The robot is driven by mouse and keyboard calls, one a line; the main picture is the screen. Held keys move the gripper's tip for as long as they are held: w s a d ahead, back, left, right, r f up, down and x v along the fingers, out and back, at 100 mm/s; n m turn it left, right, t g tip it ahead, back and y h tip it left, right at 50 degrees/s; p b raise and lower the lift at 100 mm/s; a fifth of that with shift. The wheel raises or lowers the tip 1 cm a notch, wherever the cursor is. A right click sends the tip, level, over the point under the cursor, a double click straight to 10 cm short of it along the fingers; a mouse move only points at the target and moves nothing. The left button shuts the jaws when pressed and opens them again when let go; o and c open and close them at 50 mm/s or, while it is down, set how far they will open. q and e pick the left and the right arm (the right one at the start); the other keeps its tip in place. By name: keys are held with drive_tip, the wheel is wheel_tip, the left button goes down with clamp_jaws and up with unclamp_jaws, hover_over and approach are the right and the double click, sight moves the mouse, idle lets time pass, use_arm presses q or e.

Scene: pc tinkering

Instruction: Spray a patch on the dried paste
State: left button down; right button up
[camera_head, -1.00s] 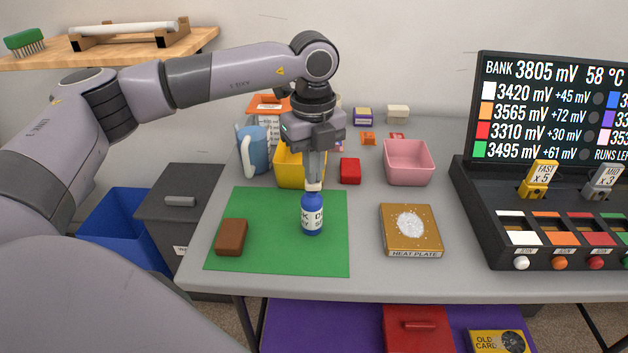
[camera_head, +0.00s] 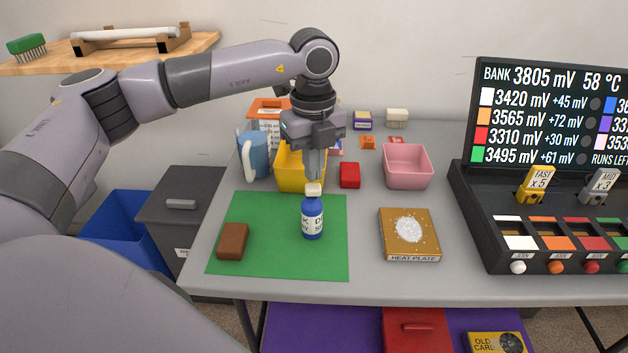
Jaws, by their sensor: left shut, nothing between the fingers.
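A blue spray bottle (camera_head: 312,220) with a pale cap and a white label stands upright on the green mat (camera_head: 275,255). My left gripper (camera_head: 315,178) points down just above or behind the bottle's cap, its fingers shut and empty. Whether the fingertips touch the cap cannot be told. The dried paste shows as a pale whitish patch (camera_head: 409,229) on the brown heat plate (camera_head: 409,255), right of the mat. My right gripper is not in view.
A brown block (camera_head: 233,241) lies on the mat's left. A yellow bin (camera_head: 290,179), blue mug (camera_head: 254,158), red box (camera_head: 350,175) and pink bin (camera_head: 408,166) stand behind. A black console (camera_head: 505,240) is at right. Grey table is clear between mat and heat plate.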

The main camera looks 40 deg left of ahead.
use_arm(q)
drive_tip(key=shift+r, duration=0.15)
idle(0.4)
drive_tip(key=shift+r+p, duration=1.9)
drive_tip(key=shift+r, duration=0.55)
drive_tip(key=shift+f, duration=0.1)
